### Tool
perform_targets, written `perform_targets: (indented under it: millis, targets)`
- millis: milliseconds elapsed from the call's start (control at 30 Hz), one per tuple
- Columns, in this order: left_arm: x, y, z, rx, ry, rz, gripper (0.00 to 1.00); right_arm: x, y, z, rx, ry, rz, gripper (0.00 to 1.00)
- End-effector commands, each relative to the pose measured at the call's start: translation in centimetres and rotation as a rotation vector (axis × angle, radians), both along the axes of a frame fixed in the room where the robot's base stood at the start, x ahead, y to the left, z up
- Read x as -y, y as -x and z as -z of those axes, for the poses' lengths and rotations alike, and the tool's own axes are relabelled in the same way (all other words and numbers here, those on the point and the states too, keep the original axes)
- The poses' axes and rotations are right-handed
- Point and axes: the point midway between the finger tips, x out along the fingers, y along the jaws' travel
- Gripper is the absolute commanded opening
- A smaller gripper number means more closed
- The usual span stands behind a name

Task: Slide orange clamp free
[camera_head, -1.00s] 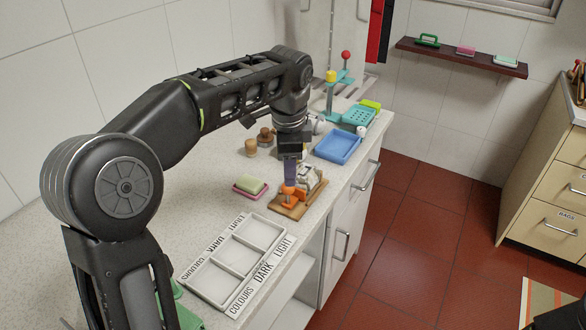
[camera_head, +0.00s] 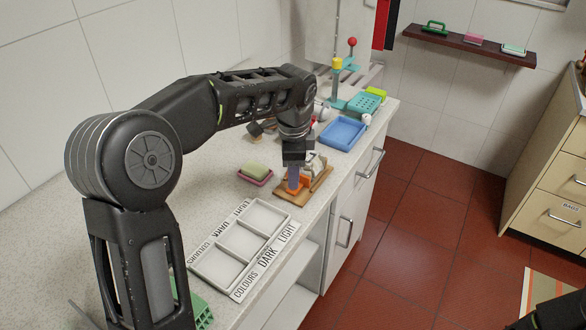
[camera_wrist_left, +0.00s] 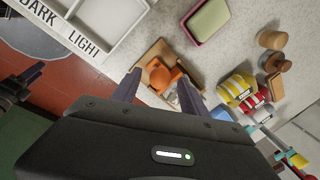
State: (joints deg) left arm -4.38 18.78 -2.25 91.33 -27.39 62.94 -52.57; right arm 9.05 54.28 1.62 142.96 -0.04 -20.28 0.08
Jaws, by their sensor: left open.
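The orange clamp (camera_head: 304,182) sits on a small wooden board (camera_head: 318,186) near the counter's front edge. In the left wrist view the clamp (camera_wrist_left: 160,74) shows a rounded knob and lies just beyond the fingertips. My left gripper (camera_head: 293,182) points down at the clamp, and its fingers hide part of it in the head view. In the left wrist view the left gripper (camera_wrist_left: 160,94) is open, with its fingers on either side of the clamp's near part. I cannot tell whether they touch it. My right gripper (camera_wrist_left: 28,78) shows dark at the left edge there; its jaws are unclear.
A soap block on a pink dish (camera_head: 256,173) is left of the board. A white labelled tray (camera_head: 240,247) lies nearer me. A blue tray (camera_head: 342,133) is behind. Wooden knobs (camera_wrist_left: 272,40) and yellow and red objects (camera_wrist_left: 238,88) stand close by. The floor drops away in front.

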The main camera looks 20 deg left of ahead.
Motion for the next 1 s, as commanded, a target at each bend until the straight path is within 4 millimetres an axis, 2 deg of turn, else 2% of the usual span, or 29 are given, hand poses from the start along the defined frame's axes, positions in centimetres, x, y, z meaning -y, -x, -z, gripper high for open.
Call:
perform_targets:
  millis: [100, 367, 1000]
  targets:
    - [-0.09, -0.09, 0.69, 0.000, 0.000, -0.001, 0.52, 0.01, 0.01, -0.07, 0.000, 0.000, 0.000, 0.54]
    - [-0.10, -0.13, 0.79, 0.001, 0.000, -0.001, 0.52, 0.01, 0.02, -0.05, -0.001, 0.001, 0.000, 0.54]
    - [-0.09, -0.13, 0.75, 0.001, 0.000, -0.001, 0.00, 0.01, 0.02, -0.05, 0.000, 0.000, 0.000, 0.54]
